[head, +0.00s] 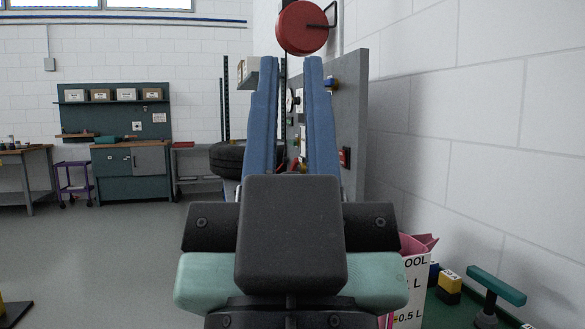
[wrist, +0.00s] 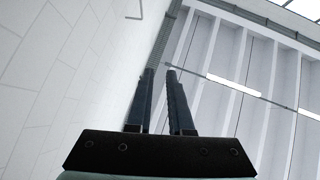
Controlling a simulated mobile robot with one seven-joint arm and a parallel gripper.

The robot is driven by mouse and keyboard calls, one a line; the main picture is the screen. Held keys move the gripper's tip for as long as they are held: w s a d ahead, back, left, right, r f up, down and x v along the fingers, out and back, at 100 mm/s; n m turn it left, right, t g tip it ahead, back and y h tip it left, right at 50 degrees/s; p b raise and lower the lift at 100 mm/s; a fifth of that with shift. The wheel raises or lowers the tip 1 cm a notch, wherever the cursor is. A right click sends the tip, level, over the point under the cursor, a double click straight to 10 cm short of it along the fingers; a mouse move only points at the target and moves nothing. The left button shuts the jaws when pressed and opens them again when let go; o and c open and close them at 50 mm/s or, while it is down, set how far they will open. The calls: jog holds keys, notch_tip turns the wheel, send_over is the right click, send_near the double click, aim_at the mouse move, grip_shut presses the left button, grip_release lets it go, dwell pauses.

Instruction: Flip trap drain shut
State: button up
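My gripper (head: 290,62) is raised in front of the head camera, its two long blue fingers pointing away and up. The fingers stand apart with nothing between them. In the wrist view the gripper (wrist: 160,72) also shows a gap between its fingers, against wall and ceiling. A grey panel (head: 355,125) with small fittings stands beyond the fingers, partly hidden by them. It bears a blue-and-yellow fitting (head: 331,84), a red block (head: 345,157) and a round gauge (head: 290,100). I cannot tell which fitting is the trap drain, and it may be hidden.
A red disc-shaped reel (head: 302,28) is above the fingertips. A white wall (head: 480,130) runs close on the right. At lower right are a green surface (head: 440,312), a teal-handled tool (head: 496,286) and a labelled box (head: 412,290). The floor (head: 110,250) at left is mostly clear.

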notch_tip(320, 180, up, 25)
jog(key=p, duration=2.4)
grip_shut()
jog(key=shift+f, duration=0.15)
